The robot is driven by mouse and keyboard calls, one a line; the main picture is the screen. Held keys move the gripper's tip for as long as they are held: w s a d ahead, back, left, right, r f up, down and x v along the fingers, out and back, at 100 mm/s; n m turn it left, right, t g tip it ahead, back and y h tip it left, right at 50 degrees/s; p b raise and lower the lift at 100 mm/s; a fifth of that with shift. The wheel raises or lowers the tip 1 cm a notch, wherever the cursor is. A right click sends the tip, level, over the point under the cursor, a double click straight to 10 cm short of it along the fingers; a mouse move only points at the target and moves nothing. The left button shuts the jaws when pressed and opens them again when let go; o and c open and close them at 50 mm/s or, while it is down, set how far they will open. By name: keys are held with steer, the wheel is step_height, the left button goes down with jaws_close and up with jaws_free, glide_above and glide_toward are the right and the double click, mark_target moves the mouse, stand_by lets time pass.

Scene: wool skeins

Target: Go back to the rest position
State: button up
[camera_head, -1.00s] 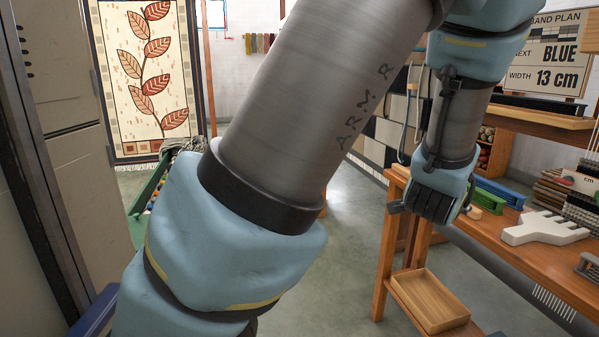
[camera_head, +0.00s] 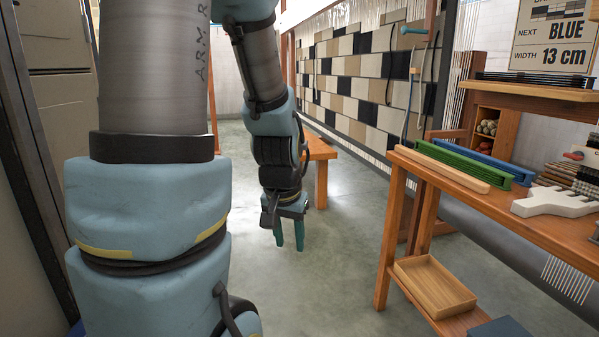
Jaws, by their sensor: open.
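My gripper (camera_head: 289,236) hangs below my bent arm near the middle of the view, its teal fingers pointing down over the grey floor. The fingers are a little apart with nothing between them. It is clear of the wooden bench on the right. My upper arm and blue-covered joints fill the left side and hide what lies behind them.
A wooden bench (camera_head: 462,181) at right holds a green rack (camera_head: 465,163), a blue rack (camera_head: 495,160) and a white comb-like tool (camera_head: 553,203). A wooden tray (camera_head: 435,286) sits on its lower shelf. A small bench (camera_head: 319,150) stands behind my gripper. The floor (camera_head: 325,270) between is clear.

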steer(key=s+a+n+g+b, duration=0.1)
steer(key=s+a+n, duration=0.2)
steer(key=s+a, duration=0.15)
step_height(320, 180, up, 33)
steer(key=w+p, duration=0.1)
steer(key=p, duration=3.3)
steer(key=shift+y, duration=0.3)
